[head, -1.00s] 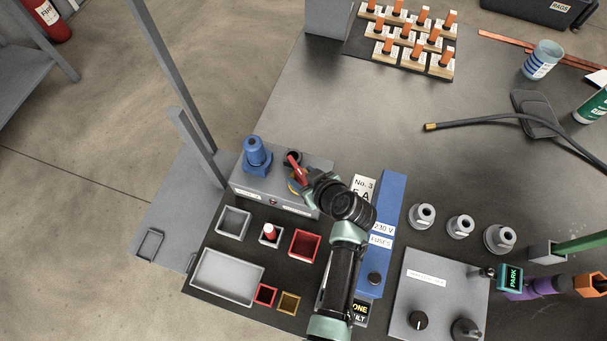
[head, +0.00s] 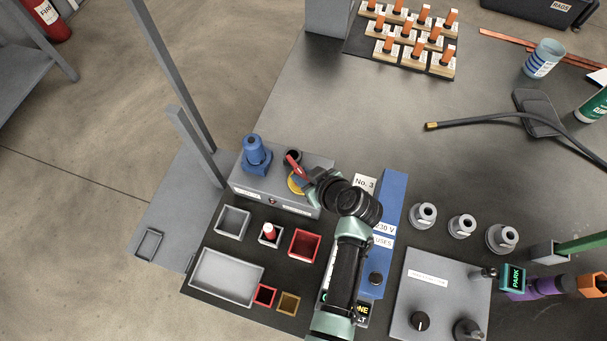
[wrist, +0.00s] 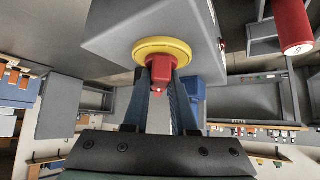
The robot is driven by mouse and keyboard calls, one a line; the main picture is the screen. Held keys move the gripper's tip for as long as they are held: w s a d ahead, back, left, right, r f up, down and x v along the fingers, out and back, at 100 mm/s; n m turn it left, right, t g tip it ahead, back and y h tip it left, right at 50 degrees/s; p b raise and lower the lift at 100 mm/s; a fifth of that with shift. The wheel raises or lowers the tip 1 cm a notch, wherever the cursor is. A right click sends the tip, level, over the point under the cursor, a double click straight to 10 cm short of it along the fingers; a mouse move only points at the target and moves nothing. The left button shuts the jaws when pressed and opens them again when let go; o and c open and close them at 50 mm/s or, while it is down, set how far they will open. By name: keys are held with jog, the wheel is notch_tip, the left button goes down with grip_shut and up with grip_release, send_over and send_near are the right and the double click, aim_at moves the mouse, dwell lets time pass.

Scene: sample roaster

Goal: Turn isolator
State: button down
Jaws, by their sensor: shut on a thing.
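The isolator is a red handle (wrist: 161,70) on a round yellow plate (wrist: 162,47), on the face of a grey box (wrist: 110,30) in the wrist view. In the head view the red handle (head: 292,166) and part of the yellow plate (head: 296,184) show at the right end of the grey box (head: 250,186). My gripper (wrist: 164,82) is shut on the red handle, one finger on each side of it. My arm hides part of the box's right end in the head view.
A blue connector (head: 256,153) stands on the box's left part. Small trays, including a red tray (head: 305,244), lie in front. A blue fuse box (head: 388,215) stands close to the right of my wrist.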

jog(key=n+b, duration=0.1)
jog(key=b, duration=0.1)
jog(key=n+g+y+b, duration=0.1)
jog(key=n, duration=0.1)
jog(key=n+g+y+b, duration=0.1)
jog(key=b, duration=0.1)
jog(key=shift+w+d+f+b, duration=0.15)
jog(key=shift+f+b, duration=0.1)
jog(key=shift+b, duration=0.05)
jog(key=n+g+y+b, duration=0.1)
jog(key=n+g+b, duration=0.1)
jog(key=n+b, duration=0.1)
jog(key=shift+r, duration=0.2)
jog(key=c, duration=0.7)
grip_release()
jog(key=shift+r, duration=0.1)
